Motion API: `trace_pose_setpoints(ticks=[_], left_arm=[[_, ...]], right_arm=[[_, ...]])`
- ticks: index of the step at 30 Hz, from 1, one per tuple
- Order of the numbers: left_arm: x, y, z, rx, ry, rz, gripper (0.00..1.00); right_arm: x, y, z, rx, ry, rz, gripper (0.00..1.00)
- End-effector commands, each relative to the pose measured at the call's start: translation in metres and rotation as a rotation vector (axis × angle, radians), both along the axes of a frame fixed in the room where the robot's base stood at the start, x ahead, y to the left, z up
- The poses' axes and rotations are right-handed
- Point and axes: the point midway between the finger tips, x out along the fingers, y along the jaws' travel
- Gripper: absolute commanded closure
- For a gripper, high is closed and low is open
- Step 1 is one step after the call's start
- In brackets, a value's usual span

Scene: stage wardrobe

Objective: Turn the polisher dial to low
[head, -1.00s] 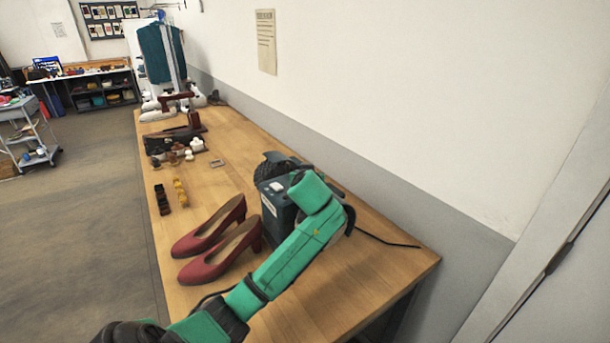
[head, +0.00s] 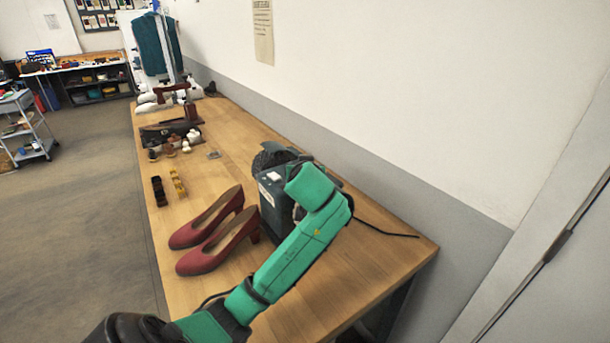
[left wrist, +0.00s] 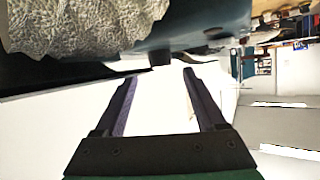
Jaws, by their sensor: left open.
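The polisher (head: 272,200) is a dark blue-grey machine with a dark wheel on its far side, standing on the wooden table behind my green left arm. I cannot make out its dial in the head view. In the left wrist view, the polisher's dark teal body (left wrist: 205,22) and a pale, fluffy buffing wheel (left wrist: 75,25) fill the top. My left gripper (left wrist: 160,76) is open and empty, its fingertips close to the body's edge. A small dark part (left wrist: 160,57) shows between the tips; I cannot tell whether it is the dial. In the head view the arm hides this gripper.
A pair of red heeled shoes (head: 215,235) stands left of the polisher on the table (head: 225,175). Small dark and yellow items (head: 177,182), brushes and a teal garment (head: 152,45) are farther back. The wall (head: 400,90) runs close behind the polisher. A black cable trails right.

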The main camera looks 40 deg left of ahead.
Motion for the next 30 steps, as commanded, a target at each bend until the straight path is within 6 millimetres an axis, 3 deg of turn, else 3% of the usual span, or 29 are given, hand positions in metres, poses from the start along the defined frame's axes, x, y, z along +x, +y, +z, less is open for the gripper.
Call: trace_pose_setpoints(ticks=[6,12,30], left_arm=[[-0.039,-0.036,0.019,-0.002,-0.003,-0.004,0.27],[-0.062,-0.056,0.033,-0.002,0.001,-0.001,0.27],[-0.065,-0.058,0.038,0.0,0.002,0.001,0.27]], right_arm=[[0.0,0.0,-0.012,0.001,0.0,0.0,0.5],[0.0,0.0,-0.015,0.001,0.0,0.0,0.5],[0.0,0.0,-0.012,0.001,0.0,-0.001,0.5]])
